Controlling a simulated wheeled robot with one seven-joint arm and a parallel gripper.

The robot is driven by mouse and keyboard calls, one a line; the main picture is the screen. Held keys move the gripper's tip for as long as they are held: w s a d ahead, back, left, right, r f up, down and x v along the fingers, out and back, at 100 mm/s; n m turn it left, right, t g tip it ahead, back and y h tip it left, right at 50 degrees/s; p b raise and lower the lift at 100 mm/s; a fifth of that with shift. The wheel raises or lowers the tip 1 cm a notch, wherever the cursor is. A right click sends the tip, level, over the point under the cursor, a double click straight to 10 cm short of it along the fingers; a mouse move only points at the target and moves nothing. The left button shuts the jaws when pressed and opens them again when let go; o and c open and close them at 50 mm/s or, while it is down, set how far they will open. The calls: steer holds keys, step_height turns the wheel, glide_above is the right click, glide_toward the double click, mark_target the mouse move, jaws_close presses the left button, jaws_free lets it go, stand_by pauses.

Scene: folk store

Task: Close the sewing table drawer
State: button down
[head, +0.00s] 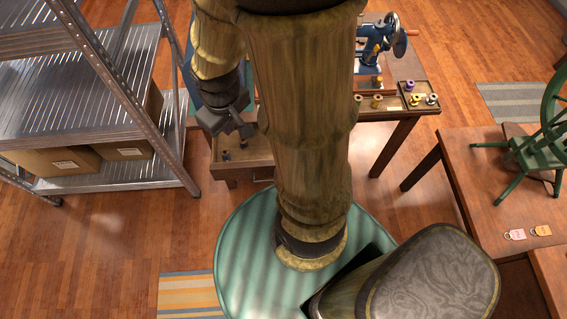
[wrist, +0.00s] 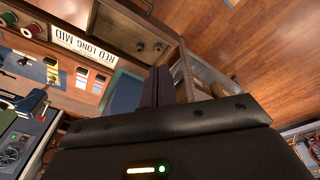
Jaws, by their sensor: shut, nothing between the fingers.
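The sewing table (head: 400,128) is brown wood and stands beyond my arm. Its drawer (head: 262,172) is pulled out toward me, with a few small dark items inside. My arm hides part of the drawer and table.
A blue sewing machine (head: 377,38) and a tray of thread spools (head: 419,94) are on the table. A metal shelf (head: 75,100) with cardboard boxes stands left. A second table (head: 490,185) with a green chair (head: 540,145) is right. Floor is clear between shelf and drawer.

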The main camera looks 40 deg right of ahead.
steer(key=s+d+f+n+g+y, duration=0.1)
steer(key=d+f+n, duration=0.3)
steer(key=f+n, duration=0.4)
steer(key=d+f+n+g, duration=0.2)
steer(key=d+f+n, duration=0.3)
steer(key=f+n, duration=0.3)
steer(key=s+d+f+n+g+y+p, duration=0.1)
steer(key=d+f+n+g, duration=0.1)
steer(key=d+f+n, duration=0.3)
step_height(320, 180, down, 3)
steer(key=n, duration=0.5)
steer(key=shift+s+n+y, duration=0.3)
steer(key=shift+s+n, duration=0.05)
steer(key=shift+n, duration=0.05)
steer(key=x, duration=0.6)
steer(key=w+x, duration=0.1)
steer(key=x, duration=0.2)
steer(key=shift+d+f, duration=0.35)
steer(key=shift+d, duration=0.05)
steer(key=shift+w+d+p, duration=0.55)
steer(key=shift+w+d, duration=0.1)
steer(key=shift+w, duration=0.3)
